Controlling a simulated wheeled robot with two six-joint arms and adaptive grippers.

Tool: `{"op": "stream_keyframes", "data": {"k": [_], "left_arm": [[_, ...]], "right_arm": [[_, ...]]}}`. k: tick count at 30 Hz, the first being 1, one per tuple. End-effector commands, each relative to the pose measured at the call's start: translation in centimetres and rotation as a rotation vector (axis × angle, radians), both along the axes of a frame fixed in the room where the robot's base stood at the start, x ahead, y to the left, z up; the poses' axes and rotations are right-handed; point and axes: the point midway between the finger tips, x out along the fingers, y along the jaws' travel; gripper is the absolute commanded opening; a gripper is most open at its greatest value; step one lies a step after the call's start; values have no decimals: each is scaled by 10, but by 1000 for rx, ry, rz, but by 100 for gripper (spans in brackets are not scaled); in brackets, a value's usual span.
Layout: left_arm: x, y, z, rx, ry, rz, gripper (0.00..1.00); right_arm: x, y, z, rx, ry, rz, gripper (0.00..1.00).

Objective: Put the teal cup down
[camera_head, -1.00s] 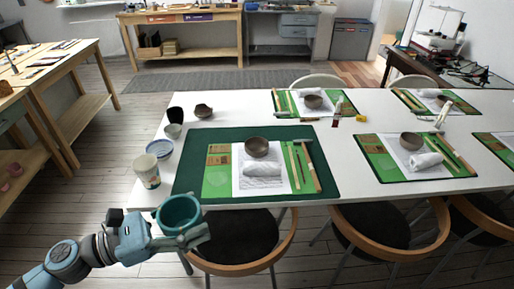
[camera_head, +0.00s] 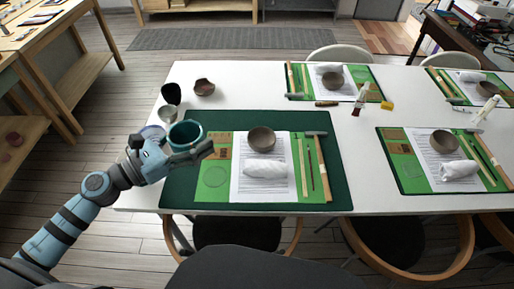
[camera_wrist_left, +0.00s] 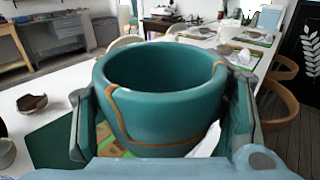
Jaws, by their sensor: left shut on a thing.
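The teal cup (camera_head: 185,134) is upright, with gold seam lines across its side in the left wrist view (camera_wrist_left: 165,105). My left gripper (camera_head: 192,153) is shut on it, one finger on each side of the cup in the left wrist view (camera_wrist_left: 162,120). The cup is over the left part of the white table (camera_head: 232,99), by the upper left corner of the dark green mat (camera_head: 180,192). I cannot tell how far its base is from the surface. My right gripper is not in view.
A blue-white dish (camera_head: 152,132) is partly hidden behind my left gripper. A dark broken cup (camera_head: 171,93) and a brown broken bowl (camera_head: 204,87) stand farther back. On the mat are a brown bowl (camera_head: 262,138), a white roll (camera_head: 266,170) and tools.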

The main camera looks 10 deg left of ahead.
Motion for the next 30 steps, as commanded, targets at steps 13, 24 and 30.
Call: {"op": "stream_keyframes", "data": {"k": [13,24,30], "left_arm": [[98,78,-4,1,10,408,42],[107,83,-52,4,12,444,42],[107,83,-136,4,12,443,42]], "right_arm": [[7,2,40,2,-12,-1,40],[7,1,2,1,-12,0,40],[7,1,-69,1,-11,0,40]]}}
